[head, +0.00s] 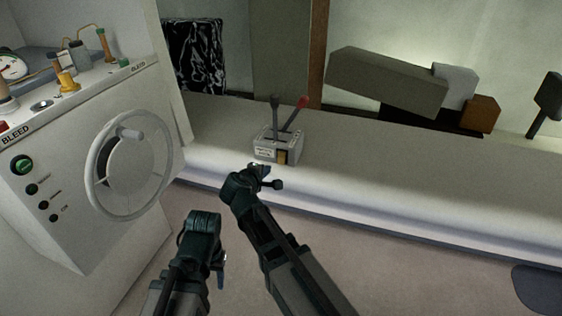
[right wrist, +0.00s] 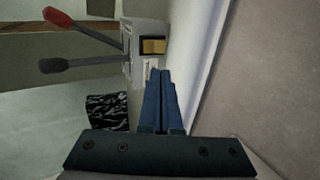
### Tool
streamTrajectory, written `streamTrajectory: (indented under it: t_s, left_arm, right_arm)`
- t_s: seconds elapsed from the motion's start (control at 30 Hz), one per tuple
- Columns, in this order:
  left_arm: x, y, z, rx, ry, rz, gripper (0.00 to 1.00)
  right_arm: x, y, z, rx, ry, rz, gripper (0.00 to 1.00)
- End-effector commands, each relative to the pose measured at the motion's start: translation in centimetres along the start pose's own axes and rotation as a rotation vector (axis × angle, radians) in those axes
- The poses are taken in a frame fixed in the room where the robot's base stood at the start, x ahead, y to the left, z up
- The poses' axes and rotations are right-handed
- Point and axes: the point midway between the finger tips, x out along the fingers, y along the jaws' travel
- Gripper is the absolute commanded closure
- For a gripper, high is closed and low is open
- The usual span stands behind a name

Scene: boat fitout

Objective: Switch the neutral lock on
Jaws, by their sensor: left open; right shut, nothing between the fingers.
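A grey control box (head: 268,147) with a dark-knobbed lever (head: 274,113) and a red-knobbed lever (head: 297,112) stands on the white ledge. A brass-yellow switch piece (head: 282,157) is on its front, beside a small printed label. In the right wrist view the yellow piece (right wrist: 153,46) shows on the box (right wrist: 129,68). My right gripper (head: 259,169) is shut and empty just in front of the box; its blue fingers (right wrist: 158,75) point at the label area beside the yellow piece. Contact cannot be told. My left gripper (head: 221,266) is open and empty, low in front of the ledge.
A white console (head: 100,215) with a handwheel (head: 92,180), buttons and bleed fittings stands at the left. Grey and brown blocks (head: 385,82) lie at the back right of the ledge (head: 400,165). The ledge right of the control box is clear.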

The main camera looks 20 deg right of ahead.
Motion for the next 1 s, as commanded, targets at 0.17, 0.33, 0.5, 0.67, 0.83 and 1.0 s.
streamTrajectory:
  t_s: [0.17,0.33,0.5,0.67,0.83,1.0]
  left_arm:
    - [0.1,0.0,0.0,0.000,0.000,0.000,0.50]
    - [0.5,0.0,0.0,0.000,0.000,0.000,0.50]
    - [1.9,0.2,-0.1,0.000,0.000,0.000,0.50]
    - [3.5,0.3,-0.2,0.000,0.000,0.000,0.50]
    - [5.0,0.5,-0.3,0.000,0.000,0.000,0.50]
    - [6.0,0.6,-0.3,0.000,0.000,0.000,0.50]
  right_arm:
    - [0.0,-0.1,0.0,0.000,0.000,-0.001,1.00]
    - [0.7,-0.1,-0.1,0.001,0.000,0.000,1.00]
    - [3.4,-0.3,-0.1,0.002,-0.002,0.000,1.00]
    - [6.8,-0.4,-0.1,0.003,-0.002,0.000,1.00]
    - [10.1,-0.3,-0.1,0.002,-0.002,0.001,1.00]
    - [12.5,-0.2,-0.1,0.002,0.000,0.001,1.00]
